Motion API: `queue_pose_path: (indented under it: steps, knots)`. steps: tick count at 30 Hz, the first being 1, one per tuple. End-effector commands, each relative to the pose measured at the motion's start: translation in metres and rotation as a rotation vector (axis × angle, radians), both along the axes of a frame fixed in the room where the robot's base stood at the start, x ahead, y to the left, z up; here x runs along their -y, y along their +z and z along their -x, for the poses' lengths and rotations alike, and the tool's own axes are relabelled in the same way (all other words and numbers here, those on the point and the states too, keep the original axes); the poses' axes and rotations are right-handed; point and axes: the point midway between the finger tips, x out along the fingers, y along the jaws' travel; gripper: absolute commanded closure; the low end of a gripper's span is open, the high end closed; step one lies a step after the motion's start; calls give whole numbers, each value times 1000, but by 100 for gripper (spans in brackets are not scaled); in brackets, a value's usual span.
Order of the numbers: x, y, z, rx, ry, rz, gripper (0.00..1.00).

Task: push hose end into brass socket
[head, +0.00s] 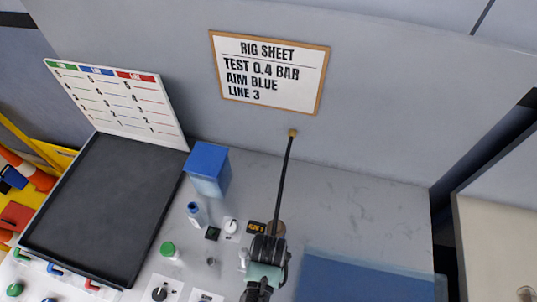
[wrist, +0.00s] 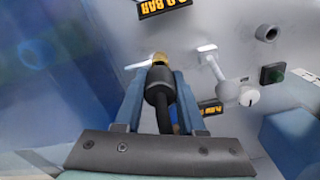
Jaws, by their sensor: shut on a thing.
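A black hose (head: 285,185) runs from a brass fitting (head: 292,133) at the foot of the back wall down to my gripper (head: 265,245). In the wrist view my gripper (wrist: 158,88) is shut on the black hose end (wrist: 158,92), with one blue finger on each side. A brass piece (wrist: 160,59) shows directly beyond the hose end's tip, in line with it. I cannot tell whether it is the socket or whether the tip is inside it. In the head view a round brownish part (head: 278,228) beside the gripper is partly hidden by the hose.
A blue container (head: 207,168), small bottle (head: 194,213), display (head: 256,227), green button (head: 168,248) and knob (head: 160,293) stand left of my gripper. A dark tray (head: 100,205) is farther left. A blue mat (head: 360,278) lies right. The grey worktop (head: 365,205) behind it is clear.

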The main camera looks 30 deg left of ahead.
Motion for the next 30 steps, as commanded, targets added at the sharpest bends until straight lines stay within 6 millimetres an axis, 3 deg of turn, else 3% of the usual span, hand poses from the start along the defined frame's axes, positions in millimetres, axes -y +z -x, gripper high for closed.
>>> queue_pose_path:
  steps: [30]
  knots:
    - [0, -11, 0, 0, 0, 0, 97]
